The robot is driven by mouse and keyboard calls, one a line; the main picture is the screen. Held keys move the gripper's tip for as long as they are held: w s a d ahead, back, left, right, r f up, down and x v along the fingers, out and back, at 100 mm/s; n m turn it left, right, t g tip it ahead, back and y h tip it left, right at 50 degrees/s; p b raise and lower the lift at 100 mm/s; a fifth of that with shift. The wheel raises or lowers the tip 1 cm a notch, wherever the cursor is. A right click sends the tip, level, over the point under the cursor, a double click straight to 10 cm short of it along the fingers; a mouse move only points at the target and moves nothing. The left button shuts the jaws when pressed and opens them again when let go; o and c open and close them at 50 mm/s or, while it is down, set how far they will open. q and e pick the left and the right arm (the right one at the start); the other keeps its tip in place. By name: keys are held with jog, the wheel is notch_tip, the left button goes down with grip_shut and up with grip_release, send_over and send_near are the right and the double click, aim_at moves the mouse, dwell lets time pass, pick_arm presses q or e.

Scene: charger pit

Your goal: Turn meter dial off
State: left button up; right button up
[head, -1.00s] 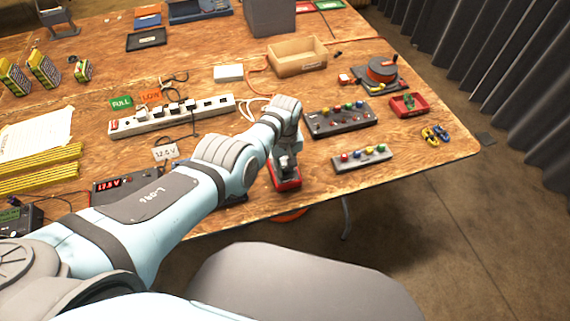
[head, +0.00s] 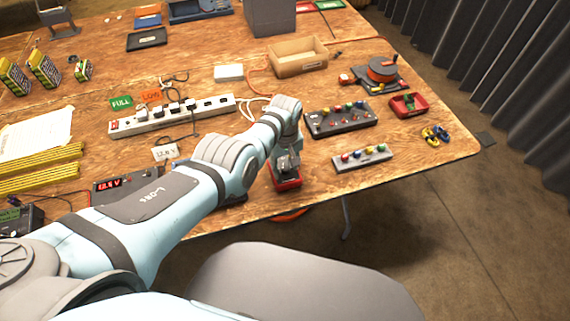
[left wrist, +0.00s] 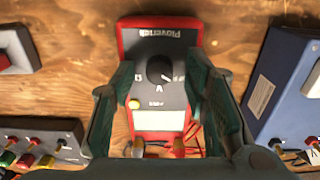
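The meter (head: 287,184) is a red-edged handheld multimeter lying flat near the front edge of the table, partly hidden under my left gripper in the head view. In the left wrist view the meter (left wrist: 148,31) shows a dark grey face, printed upside down. Its round black dial (left wrist: 160,69) sits mid-face with markings around it. My left gripper (left wrist: 161,78) is open, with one green-grey finger on each side of the dial and gaps between. The left gripper (head: 287,160) points down over the meter in the head view. I cannot tell its height above the face. My right gripper is not in view.
A dark box with coloured terminals (head: 341,119) and a light terminal strip (head: 361,158) lie right of the meter. A power strip (head: 171,117) is behind to the left. A power supply with red digits (head: 112,184) stands left, and a blue case (left wrist: 283,84) shows in the wrist view.

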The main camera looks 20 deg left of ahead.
aim_at(285, 168)
pick_arm(q)
jog(key=shift+r, duration=0.25)
notch_tip(285, 168, up, 12)
jog(key=shift+f, duration=0.2)
dwell(0.4)
